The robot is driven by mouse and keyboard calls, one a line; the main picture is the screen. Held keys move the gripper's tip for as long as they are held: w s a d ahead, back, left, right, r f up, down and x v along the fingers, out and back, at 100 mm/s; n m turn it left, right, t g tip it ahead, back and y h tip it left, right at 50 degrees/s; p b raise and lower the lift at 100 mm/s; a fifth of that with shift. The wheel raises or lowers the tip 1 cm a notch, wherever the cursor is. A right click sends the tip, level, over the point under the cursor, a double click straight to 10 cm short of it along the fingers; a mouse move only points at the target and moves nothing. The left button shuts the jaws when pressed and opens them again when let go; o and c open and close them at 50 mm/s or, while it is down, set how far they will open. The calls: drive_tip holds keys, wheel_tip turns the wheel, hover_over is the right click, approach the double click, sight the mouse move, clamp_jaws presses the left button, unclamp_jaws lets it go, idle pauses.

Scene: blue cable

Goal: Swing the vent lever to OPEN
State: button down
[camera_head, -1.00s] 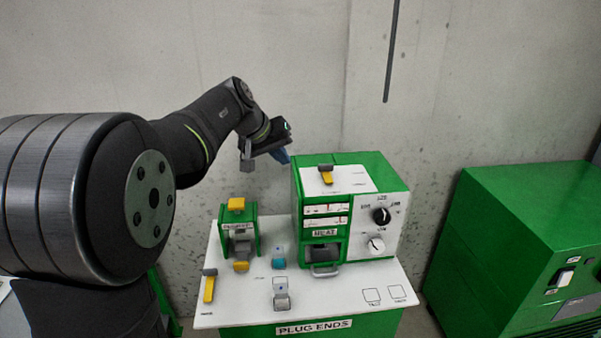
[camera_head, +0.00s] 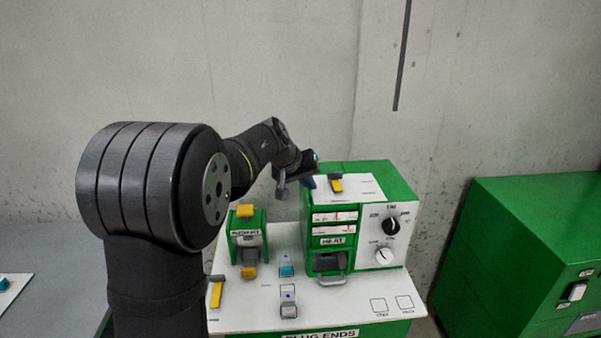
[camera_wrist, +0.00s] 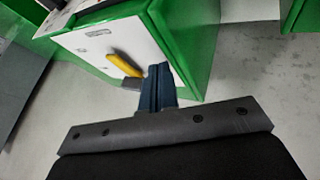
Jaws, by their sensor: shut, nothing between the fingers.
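The vent lever (camera_head: 336,185), a yellow handle on a grey hub, sits on the white top panel of the green HEAT box (camera_head: 402,185). Its yellow handle points toward the front of the box in the head view. In the wrist view the lever (camera_wrist: 124,65) lies just left of my blue fingers, with its grey hub end close to them. My gripper (camera_head: 309,182) is at the left edge of the box top, shut and empty. In the wrist view its closed fingertips (camera_wrist: 158,70) overlap the panel edge. I cannot tell whether they touch the lever. The panel's lettering is too small to read.
The HEAT box front carries a black knob (camera_head: 391,226) and a white knob (camera_head: 383,256). A smaller green unit (camera_head: 247,237) with yellow parts stands left on the white worktop (camera_head: 350,303). A green cabinet (camera_head: 520,240) stands at the right. A concrete wall is behind.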

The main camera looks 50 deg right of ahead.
sight(337, 187)
drive_tip(key=shift+s+d+f, duration=0.1)
drive_tip(key=shift+s+d, duration=1.35)
drive_tip(key=shift+d, duration=0.1)
